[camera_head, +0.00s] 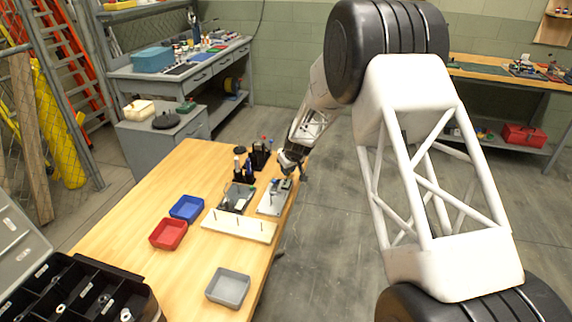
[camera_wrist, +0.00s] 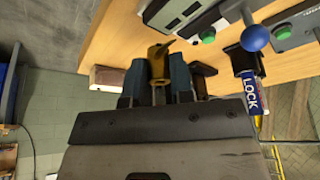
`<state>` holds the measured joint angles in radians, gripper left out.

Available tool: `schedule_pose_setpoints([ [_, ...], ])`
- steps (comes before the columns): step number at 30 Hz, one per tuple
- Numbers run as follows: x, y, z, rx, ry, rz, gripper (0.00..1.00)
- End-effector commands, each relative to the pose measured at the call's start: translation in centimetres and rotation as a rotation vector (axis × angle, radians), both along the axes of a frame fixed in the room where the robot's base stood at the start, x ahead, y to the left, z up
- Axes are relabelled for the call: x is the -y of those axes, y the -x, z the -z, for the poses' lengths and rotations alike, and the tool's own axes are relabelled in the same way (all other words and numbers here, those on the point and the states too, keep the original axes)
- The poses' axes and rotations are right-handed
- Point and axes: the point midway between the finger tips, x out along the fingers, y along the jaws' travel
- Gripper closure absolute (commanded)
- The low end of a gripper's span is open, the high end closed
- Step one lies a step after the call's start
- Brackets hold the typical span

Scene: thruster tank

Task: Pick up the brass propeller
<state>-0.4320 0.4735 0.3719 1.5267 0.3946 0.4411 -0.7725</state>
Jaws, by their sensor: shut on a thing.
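The brass propeller (camera_wrist: 157,62) shows in the wrist view between the two blue-grey fingers of my gripper (camera_wrist: 157,82). The fingers are closed on it from both sides. Much of the propeller is hidden by the fingers and the gripper body. In the head view my gripper (camera_head: 290,165) is over the far right part of the wooden table, near its right edge. The propeller is too small to make out there.
Grey control panels (camera_head: 273,197) with green buttons and a blue ball knob (camera_wrist: 255,38) lie close by. A pale pegged board (camera_head: 238,226), blue bin (camera_head: 187,208), red bin (camera_head: 168,234) and grey bin (camera_head: 228,288) stand on the table. A black compartment box (camera_head: 75,295) is at lower left.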

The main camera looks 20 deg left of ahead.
Motion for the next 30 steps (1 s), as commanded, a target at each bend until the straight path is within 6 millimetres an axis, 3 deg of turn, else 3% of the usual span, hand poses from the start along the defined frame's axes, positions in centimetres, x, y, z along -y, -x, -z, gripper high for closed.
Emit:
schedule_pose_setpoints([
  [6,1.4,2.9,-0.4,0.000,0.000,-0.001,1.00],
  [15,2.8,5.7,-0.6,0.000,0.000,-0.001,1.00],
  [30,3.3,6.8,-0.7,0.000,0.000,0.000,1.00],
])
